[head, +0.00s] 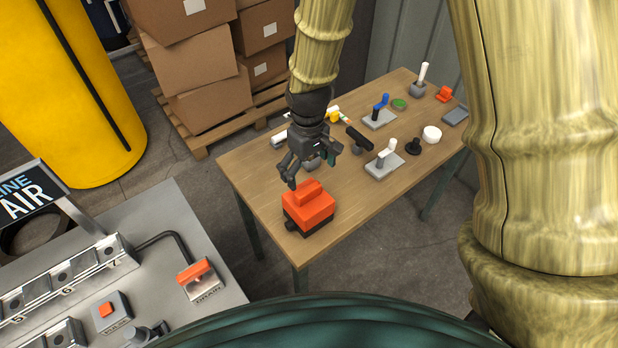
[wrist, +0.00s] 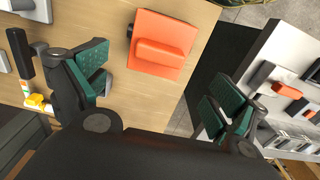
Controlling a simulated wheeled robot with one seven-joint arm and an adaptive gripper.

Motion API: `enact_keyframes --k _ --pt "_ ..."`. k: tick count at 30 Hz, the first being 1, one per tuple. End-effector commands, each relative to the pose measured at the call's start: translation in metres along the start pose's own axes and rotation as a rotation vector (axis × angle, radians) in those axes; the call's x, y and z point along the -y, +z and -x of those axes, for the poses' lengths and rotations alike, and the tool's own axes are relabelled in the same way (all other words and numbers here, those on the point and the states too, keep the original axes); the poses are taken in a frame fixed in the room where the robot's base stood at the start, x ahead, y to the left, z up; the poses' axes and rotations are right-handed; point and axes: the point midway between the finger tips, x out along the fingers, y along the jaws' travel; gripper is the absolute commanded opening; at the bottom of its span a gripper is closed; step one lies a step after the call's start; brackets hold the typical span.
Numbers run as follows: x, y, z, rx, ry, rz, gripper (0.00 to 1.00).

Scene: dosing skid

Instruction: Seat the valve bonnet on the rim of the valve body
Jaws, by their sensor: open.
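An orange-red block with a raised ridge on top, which looks like the valve bonnet (head: 318,208), is at the near end of the wooden table. It sits on a dark lower part (head: 317,231), seemingly the valve body, with a dark stub at its left. The rim between them cannot be made out. In the wrist view the orange block (wrist: 163,48) lies beyond and between my fingers, slightly turned. My gripper (head: 309,172) is open and empty, just behind and above the block in the head view, apart from it. Its green-padded fingers show in the wrist view (wrist: 158,88).
The wooden table (head: 258,180) holds a black handle (head: 359,138), levers on grey plates (head: 385,163), a white cylinder (head: 432,134) and other small parts further back. A grey panel (head: 190,245) with an orange drain handle (head: 194,271) stands at left. Wood around the block is clear.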

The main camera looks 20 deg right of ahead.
Motion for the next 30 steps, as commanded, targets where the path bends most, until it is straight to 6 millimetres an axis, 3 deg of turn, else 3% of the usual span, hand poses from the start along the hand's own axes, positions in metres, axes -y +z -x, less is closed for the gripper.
enact_keyframes --k 9,30 --pt "0.0 0.0 0.029 -0.001 -0.001 0.0 0.96" --pt "0.0 0.0 0.033 0.0 0.0 0.001 0.96"
